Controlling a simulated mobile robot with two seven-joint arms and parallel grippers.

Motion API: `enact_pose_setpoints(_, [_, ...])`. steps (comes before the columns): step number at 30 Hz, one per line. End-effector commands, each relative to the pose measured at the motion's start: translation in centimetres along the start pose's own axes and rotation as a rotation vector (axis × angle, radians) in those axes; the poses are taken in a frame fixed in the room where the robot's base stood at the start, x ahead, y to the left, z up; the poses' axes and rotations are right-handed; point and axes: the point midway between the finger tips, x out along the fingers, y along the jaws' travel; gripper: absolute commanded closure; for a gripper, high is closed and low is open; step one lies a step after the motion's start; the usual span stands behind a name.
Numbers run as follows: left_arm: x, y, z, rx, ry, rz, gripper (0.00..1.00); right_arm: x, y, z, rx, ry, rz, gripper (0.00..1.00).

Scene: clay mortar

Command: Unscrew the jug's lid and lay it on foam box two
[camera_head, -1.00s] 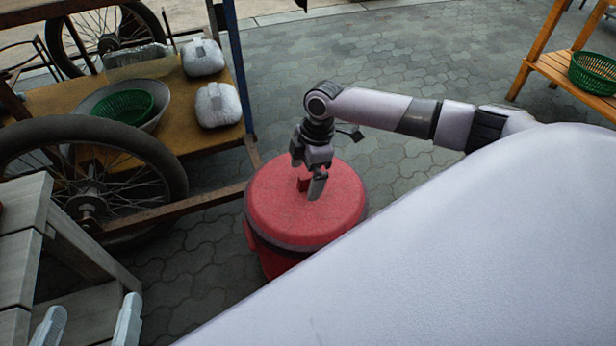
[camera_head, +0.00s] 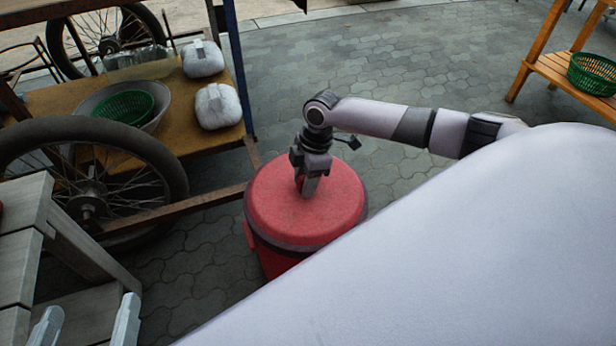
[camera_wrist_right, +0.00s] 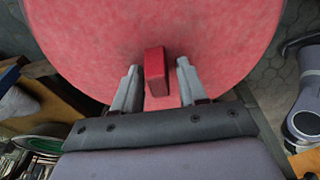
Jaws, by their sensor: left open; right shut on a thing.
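The jug is a large red drum (camera_head: 275,262) standing on the paving. Its round red lid (camera_head: 335,205) is seated on top, and it fills much of the right wrist view (camera_wrist_right: 90,40). My right gripper (camera_head: 308,190) points down at the lid's middle and is shut on the small red upright knob (camera_wrist_right: 155,65). Two white foam boxes, a rear one (camera_head: 203,60) and a front one (camera_head: 218,106), lie on the cart shelf; which is box two I cannot tell. My left gripper (camera_head: 88,325) is open and empty at the bottom left, well away from the jug.
A grey bowl with a green basket (camera_head: 122,107) sits on the wooden cart shelf (camera_head: 60,100) beside the foam boxes. A large spoked wheel (camera_head: 90,185) and grey wooden stand (camera_head: 25,240) are at left. Another green basket (camera_head: 592,73) is far right. Paving behind the jug is clear.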

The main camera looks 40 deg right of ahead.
Motion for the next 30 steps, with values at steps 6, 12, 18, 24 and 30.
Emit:
enact_pose_setpoints(6, [0.04,-0.01,0.23,0.0,0.0,0.0,0.0,0.97,-0.08,0.46,-0.001,-0.01,0.005,1.0])
enact_pose_setpoints(12, [0.0,-0.01,0.05,0.0,0.0,0.0,0.0,0.83,-0.06,0.43,-0.096,-0.01,-0.015,1.0])
enact_pose_setpoints(18, [-0.01,-0.02,0.04,0.0,-0.001,0.0,0.0,0.81,-0.09,0.4,-0.196,-0.01,-0.036,1.0])
enact_pose_setpoints(24, [-0.01,-0.02,0.05,0.0,-0.001,0.0,0.0,0.81,-0.1,0.43,-0.199,-0.01,-0.036,1.0])
enact_pose_setpoints(30, [-0.02,-0.02,0.03,0.0,-0.001,0.0,0.0,0.74,-0.07,0.39,-0.273,-0.01,-0.052,1.0])
